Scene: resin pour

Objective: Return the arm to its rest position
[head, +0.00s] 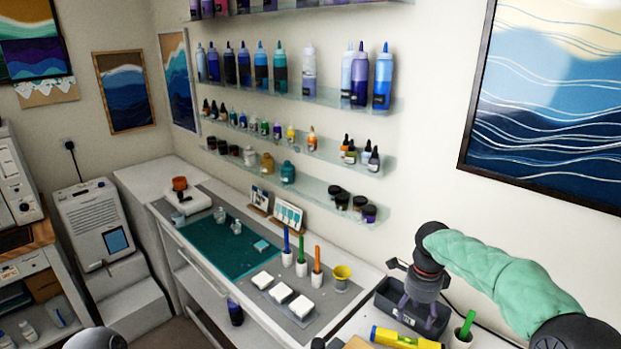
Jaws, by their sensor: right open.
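My right arm, in a green sleeve, comes in from the right side of the head view. My right gripper (417,312) points down with its fingers apart, over or inside a dark grey bin (384,297) on the worktop. I cannot tell whether the fingertips touch the bin. I see nothing held between them. My left gripper is out of view.
A yellow tool (405,339) lies in front of the bin, and a white pot with a green stick (465,327) stands right of it. Left are a yellow cup (342,275), several stick holders, white blocks and a teal mat (207,262). Bottle shelves line the wall.

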